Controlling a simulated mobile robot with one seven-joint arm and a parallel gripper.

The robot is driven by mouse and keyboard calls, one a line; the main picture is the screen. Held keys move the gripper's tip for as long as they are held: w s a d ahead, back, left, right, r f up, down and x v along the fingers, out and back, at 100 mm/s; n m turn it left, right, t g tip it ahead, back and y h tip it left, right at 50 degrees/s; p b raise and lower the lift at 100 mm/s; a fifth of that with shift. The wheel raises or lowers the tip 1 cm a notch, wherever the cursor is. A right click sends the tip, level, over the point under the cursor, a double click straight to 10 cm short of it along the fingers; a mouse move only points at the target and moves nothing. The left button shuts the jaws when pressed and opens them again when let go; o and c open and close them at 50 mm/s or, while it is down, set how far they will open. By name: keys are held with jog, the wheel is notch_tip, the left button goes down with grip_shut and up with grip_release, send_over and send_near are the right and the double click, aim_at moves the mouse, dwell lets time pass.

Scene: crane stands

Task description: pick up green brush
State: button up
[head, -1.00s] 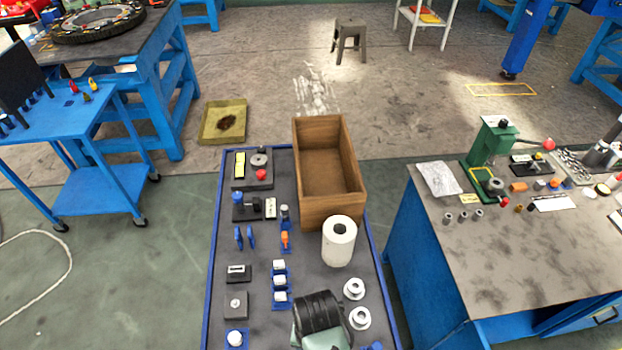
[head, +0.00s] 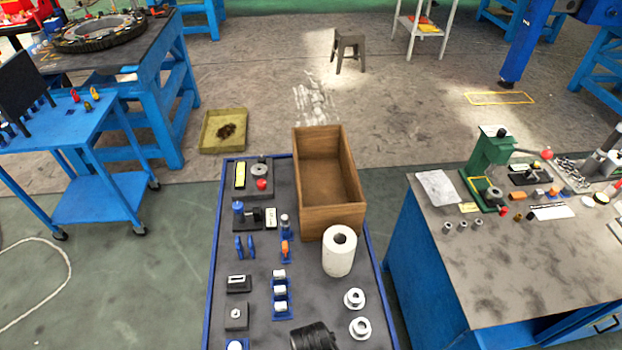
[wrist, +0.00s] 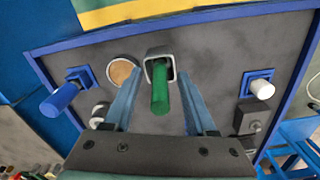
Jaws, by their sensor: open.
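The green brush shows in the wrist view as a green cylindrical handle (wrist: 160,95), standing at the mouth of a grey square holder (wrist: 151,55). Any bristles are hidden. My gripper (wrist: 160,74) is open, with one blue-grey finger on each side of the handle. There are visible gaps between the fingers and the handle, and I cannot tell how far along its length the fingertips reach. In the head view I cannot make out the brush or the gripper; a black part of my arm shows at the bottom edge.
The blue-rimmed table (head: 209,290) holds a wooden box (head: 352,215), a white roll (head: 338,258) and several small fixtures. In the wrist view, a blue handle (wrist: 61,99) and a tan disc (wrist: 122,73) are on the left, a white cylinder (wrist: 262,89) on the right.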

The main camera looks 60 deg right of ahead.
grip_shut()
jog(key=shift+r, duration=0.15)
